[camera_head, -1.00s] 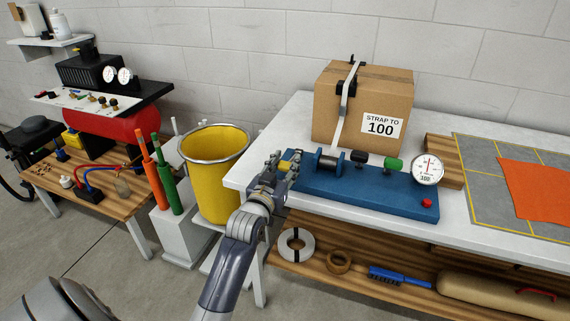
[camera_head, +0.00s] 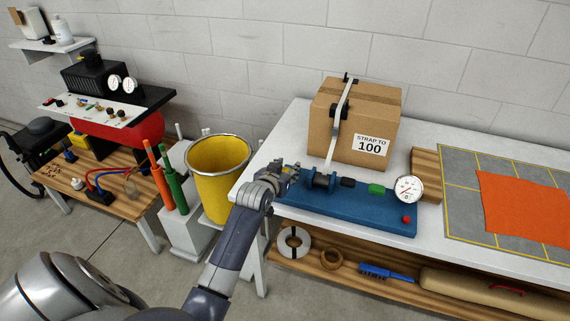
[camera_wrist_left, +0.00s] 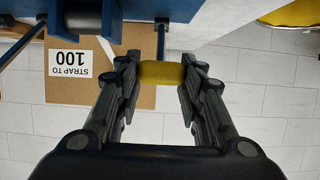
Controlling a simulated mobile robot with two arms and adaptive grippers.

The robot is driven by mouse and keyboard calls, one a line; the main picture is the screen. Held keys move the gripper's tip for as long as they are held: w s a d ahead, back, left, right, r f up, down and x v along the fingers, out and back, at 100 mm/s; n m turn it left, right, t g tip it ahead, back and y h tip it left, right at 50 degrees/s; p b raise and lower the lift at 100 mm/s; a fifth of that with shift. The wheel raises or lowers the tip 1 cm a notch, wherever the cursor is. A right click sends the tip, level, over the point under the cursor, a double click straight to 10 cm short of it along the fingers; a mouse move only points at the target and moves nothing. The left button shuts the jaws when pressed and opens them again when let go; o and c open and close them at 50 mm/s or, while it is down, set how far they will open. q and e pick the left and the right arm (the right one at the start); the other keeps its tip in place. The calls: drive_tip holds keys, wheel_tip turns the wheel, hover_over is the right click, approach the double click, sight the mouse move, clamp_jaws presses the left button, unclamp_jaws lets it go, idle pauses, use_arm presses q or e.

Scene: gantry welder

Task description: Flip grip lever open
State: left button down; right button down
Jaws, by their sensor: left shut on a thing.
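The blue strapping tool (camera_head: 345,211) lies on the white bench, with a spool (camera_head: 321,181), a black grip (camera_head: 347,182), a green grip (camera_head: 377,189) and a dial gauge (camera_head: 408,189) on it. My left gripper (camera_head: 290,174) is at the tool's left end. In the left wrist view its fingers (camera_wrist_left: 159,74) are shut on the yellow grip (camera_wrist_left: 160,72) of a lever, whose thin rod (camera_wrist_left: 161,42) runs up to the blue body. In the head view my fingers mostly hide this grip. My right gripper is out of view.
A strapped cardboard box (camera_head: 350,127) stands behind the tool. A yellow bin (camera_head: 219,180) stands left of the bench. A wooden block (camera_head: 427,176) and an orange cloth (camera_head: 525,207) on a grey mat (camera_head: 459,203) lie to the right. A lower shelf holds tape rolls and a brush.

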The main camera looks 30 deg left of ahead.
use_arm(q)
drive_tip(key=shift+w+r+p, duration=0.25)
drive_tip(key=shift+r+p, duration=0.1)
drive_tip(key=shift+r, duration=0.25)
drive_tip(key=shift+w+a+r, duration=0.15)
drive_tip(key=shift+w+r, duration=0.05)
drive_tip(key=shift+w, duration=0.1)
drive_tip(key=shift+r, duration=0.15)
drive_tip(key=c, duration=1.1)
unclamp_jaws()
drive_tip(key=shift+w, duration=0.1)
drive_tip(key=shift+o, duration=0.3)
drive_tip(key=shift+f, duration=0.3)
drive_tip(key=v, duration=1.2)
drive_tip(key=shift+f, duration=0.1)
